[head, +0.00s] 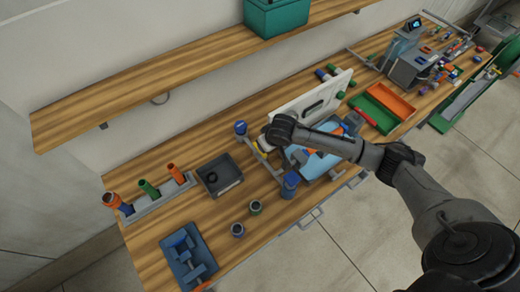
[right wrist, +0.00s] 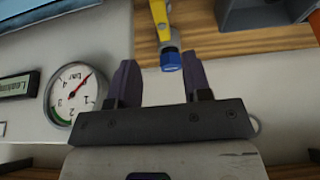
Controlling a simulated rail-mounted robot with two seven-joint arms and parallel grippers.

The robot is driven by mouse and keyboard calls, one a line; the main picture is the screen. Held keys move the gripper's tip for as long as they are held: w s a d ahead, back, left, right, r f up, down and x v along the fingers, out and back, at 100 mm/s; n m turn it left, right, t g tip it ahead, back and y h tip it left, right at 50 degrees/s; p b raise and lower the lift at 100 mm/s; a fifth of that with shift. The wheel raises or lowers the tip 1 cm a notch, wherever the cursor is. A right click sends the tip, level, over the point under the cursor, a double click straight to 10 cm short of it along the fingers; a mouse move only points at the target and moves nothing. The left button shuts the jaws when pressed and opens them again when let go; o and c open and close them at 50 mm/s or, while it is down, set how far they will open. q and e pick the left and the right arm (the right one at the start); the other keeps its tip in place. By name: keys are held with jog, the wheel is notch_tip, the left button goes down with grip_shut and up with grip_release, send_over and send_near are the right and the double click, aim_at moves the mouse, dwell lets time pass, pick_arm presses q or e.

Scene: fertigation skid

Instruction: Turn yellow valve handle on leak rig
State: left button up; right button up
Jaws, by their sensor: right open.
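The yellow valve handle (right wrist: 160,18) shows at the top of the right wrist view, with a blue end piece (right wrist: 170,60) on it. My right gripper (right wrist: 162,70) is open, its two dark fingers on either side of the space just below that blue end. The fingers look apart from it, and nothing is held. In the head view my right gripper (head: 267,141) is over the leak rig, and the handle shows only as a small yellow bit beside it. The rig's round pressure gauge (right wrist: 74,92) and display (right wrist: 18,84) are left of the fingers. My left gripper is not in view.
On the wooden bench, a dark open box (head: 220,174) stands left of the rig, and a blue tray (head: 188,252) lies at the front left. A white panel (head: 312,96) stands behind. Green and orange trays (head: 391,100) are to the right. A shelf (head: 170,78) overhangs the back.

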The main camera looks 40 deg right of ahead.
jog(key=x, duration=0.9)
jog(key=shift+a+b, duration=0.15)
jog(key=shift+b, duration=0.15)
jog(key=shift+c, duration=0.3)
grip_shut()
